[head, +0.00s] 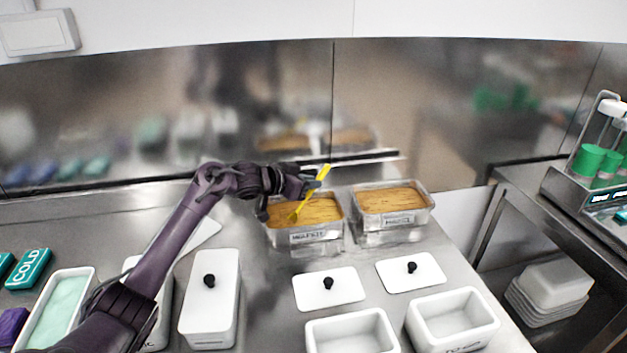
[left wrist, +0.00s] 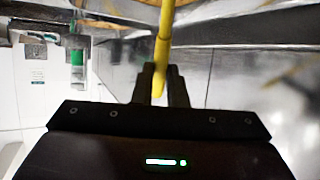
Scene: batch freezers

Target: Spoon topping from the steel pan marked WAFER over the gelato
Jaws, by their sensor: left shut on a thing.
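Two steel pans of golden-brown topping stand at the back: a left pan (head: 309,237) and a right pan (head: 394,222). Their front labels are too blurred to read surely, so I cannot tell which says WAFER. My left gripper (head: 312,186) is shut on a yellow spoon (head: 324,175), also seen between the fingers in the left wrist view (left wrist: 164,45). It is above the left pan, with the spoon's lower end at the topping there; whether it touches is unclear. Pale green gelato (head: 62,308) fills a white tub at the far left. My right gripper is out of view.
White lids with black knobs (head: 328,290) (head: 411,273) lie in front of the pans. Two open white tubs (head: 452,316) stand at the front. A lidded white tub (head: 210,305) and a teal COLD block (head: 29,268) are at left. A steel wall backs the counter.

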